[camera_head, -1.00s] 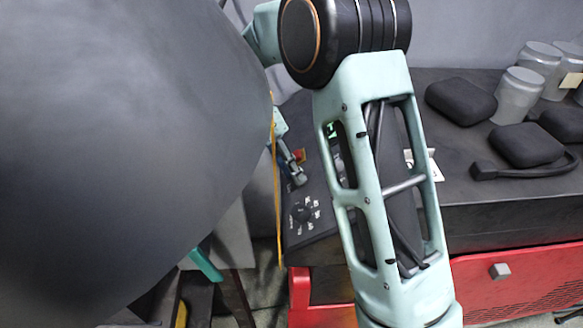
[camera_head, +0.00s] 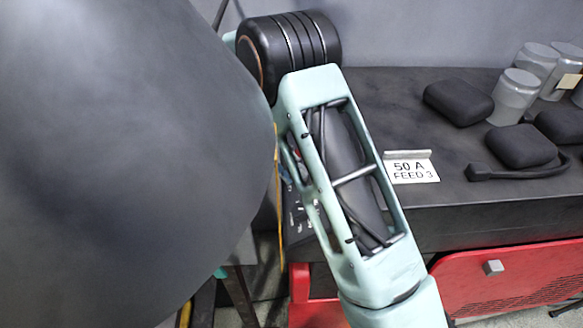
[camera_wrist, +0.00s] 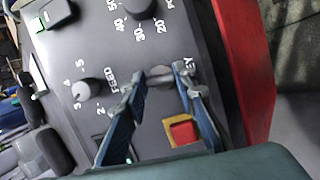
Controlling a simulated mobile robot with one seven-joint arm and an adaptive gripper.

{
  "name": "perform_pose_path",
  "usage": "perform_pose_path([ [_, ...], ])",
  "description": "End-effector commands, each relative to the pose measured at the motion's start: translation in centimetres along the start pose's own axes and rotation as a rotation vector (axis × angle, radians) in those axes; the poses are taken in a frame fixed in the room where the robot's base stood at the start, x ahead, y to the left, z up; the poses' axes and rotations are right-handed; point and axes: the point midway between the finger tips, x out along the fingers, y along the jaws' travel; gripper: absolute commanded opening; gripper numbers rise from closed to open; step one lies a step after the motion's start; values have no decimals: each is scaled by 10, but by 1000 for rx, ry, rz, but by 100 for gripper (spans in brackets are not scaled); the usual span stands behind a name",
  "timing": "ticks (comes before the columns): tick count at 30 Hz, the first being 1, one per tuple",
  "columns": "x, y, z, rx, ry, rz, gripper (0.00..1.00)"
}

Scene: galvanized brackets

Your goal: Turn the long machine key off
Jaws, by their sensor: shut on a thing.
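In the wrist view the key (camera_wrist: 160,74) sits in the sloping dark control panel (camera_wrist: 82,35), beside lettering that ends in "EY". My gripper (camera_wrist: 160,79) has its two blue fingers with grey tips on either side of the key, and it is shut on it. The fingers partly hide the key, and its exact angle is hard to read. In the head view my own arm hides the gripper, the key and most of the panel.
A red button (camera_wrist: 182,131) on a yellow plate lies close by the fingers. A "50 A FEED 3" card (camera_head: 412,170), black pads (camera_head: 458,101) and grey jars (camera_head: 515,96) are on the dark bench.

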Motion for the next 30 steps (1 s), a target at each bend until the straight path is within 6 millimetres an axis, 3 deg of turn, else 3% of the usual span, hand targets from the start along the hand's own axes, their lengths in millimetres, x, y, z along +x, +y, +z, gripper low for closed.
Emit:
perform_pose_path([
  [23,0,0,0,-97,2,27,2],
  [24,0,0,0,-97,2,27,29],
  [28,0,0,0,-96,1,27,43],
  [30,0,0,0,-96,1,27,44],
])
